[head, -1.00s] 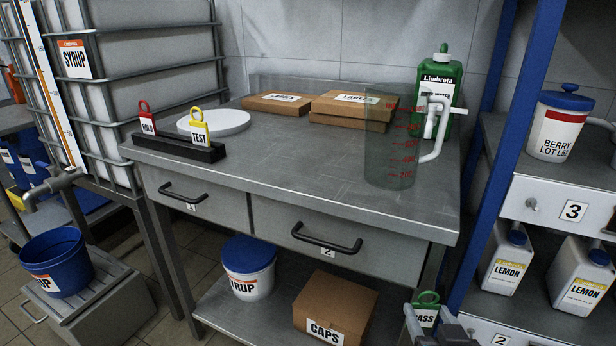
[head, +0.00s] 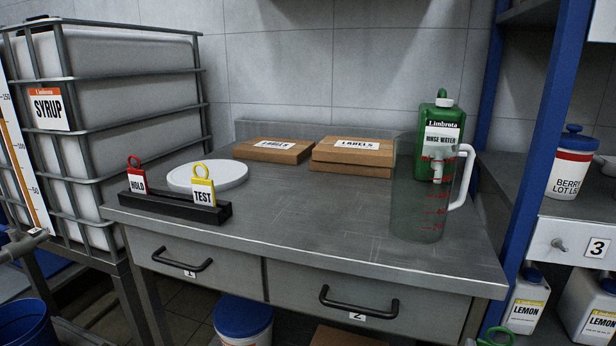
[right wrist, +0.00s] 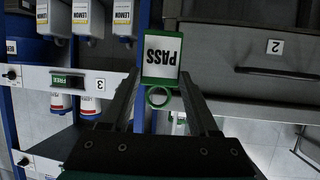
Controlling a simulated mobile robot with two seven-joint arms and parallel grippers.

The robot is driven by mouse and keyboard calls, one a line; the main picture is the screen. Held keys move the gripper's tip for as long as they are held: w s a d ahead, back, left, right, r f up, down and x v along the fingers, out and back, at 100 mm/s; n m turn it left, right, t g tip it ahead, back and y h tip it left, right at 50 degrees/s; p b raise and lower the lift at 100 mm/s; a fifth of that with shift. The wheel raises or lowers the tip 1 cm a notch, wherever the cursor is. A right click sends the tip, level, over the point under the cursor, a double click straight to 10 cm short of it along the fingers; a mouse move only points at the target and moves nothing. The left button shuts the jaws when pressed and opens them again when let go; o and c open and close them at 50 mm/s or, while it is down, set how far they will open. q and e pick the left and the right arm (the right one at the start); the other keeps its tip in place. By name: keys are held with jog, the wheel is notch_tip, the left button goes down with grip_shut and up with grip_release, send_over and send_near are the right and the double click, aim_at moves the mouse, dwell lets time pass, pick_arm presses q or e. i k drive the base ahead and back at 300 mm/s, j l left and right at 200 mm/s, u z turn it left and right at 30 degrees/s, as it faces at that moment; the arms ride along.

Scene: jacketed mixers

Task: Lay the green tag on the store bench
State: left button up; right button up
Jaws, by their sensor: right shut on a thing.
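The green tag (right wrist: 160,58), with a white face reading PASS, is held by its ring end between the fingers of my right gripper (right wrist: 160,97). The lettering is upside down in the right wrist view. In the head view only the tag's green ring (head: 497,336) shows at the bottom edge, in front of the bench and below its top. The grey steel bench (head: 330,225) has drawers 1 and 2. My left gripper is not in view.
A black rack (head: 165,205) holds the red HOLD and yellow TEST tags. A white disc (head: 208,177), label boxes (head: 350,152), a green rinse bottle (head: 436,140) and a clear jug (head: 420,205) stand on the bench. Its middle and front are clear. A blue-posted shelf (head: 545,130) stands right.

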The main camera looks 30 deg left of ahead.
aim_at(264, 214)
jog(key=j+z, duration=0.15)
jog(key=j, duration=0.3)
jog(key=k+j+z, duration=0.15)
jog(key=j, duration=0.3)
jog(key=j+z, duration=0.15)
jog(key=j, duration=0.3)
jog(key=k+j+z, duration=0.2)
jog(key=j, duration=0.2)
